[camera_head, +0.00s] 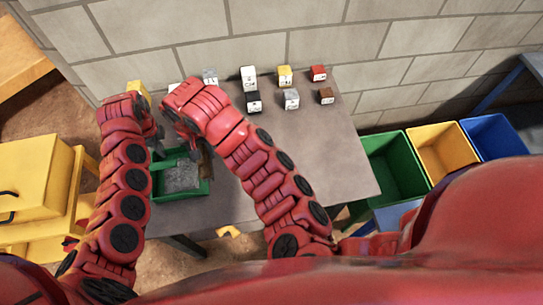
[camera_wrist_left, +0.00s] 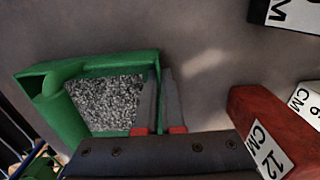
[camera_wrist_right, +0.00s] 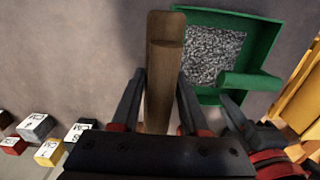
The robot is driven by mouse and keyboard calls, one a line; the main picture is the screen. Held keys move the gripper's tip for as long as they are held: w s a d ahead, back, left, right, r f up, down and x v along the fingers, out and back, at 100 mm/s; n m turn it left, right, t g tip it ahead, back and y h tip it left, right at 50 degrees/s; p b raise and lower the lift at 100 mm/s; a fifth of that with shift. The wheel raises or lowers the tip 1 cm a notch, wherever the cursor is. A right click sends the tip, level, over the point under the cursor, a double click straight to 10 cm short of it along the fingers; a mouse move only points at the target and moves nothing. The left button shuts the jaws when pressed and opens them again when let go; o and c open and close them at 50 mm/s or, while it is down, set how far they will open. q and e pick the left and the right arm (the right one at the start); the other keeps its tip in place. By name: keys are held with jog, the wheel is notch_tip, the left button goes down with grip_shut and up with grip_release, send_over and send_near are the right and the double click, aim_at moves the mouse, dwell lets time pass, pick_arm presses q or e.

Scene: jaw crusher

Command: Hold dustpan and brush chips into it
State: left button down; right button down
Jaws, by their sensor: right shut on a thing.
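The green dustpan (camera_head: 157,193) lies on the grey table near its left end, with grey chips (camera_head: 182,177) in it. It also shows in the left wrist view (camera_wrist_left: 72,124) and the right wrist view (camera_wrist_right: 262,40). My left gripper (camera_wrist_left: 158,72) is at the dustpan's side wall, its fingers close together; whether they clamp the wall is unclear. My right gripper (camera_wrist_right: 162,85) is shut on the brown wooden brush (camera_wrist_right: 165,70), which stands beside the dustpan. The brush's bristles are hidden. In the head view my arms partly cover both tools.
Several small labelled cubes stand along the back of the table (camera_head: 310,150), including a red one (camera_head: 318,73) and a yellow one (camera_head: 285,76). Green (camera_head: 393,170), yellow (camera_head: 443,150) and blue (camera_head: 492,137) bins stand at the right. A yellow cabinet (camera_head: 35,180) is at the left.

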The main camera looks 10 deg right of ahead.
pick_arm(q)
jog(key=c, duration=1)
grip_release()
jog(key=shift+o, duration=0.2)
notch_tip(320, 180, up, 12)
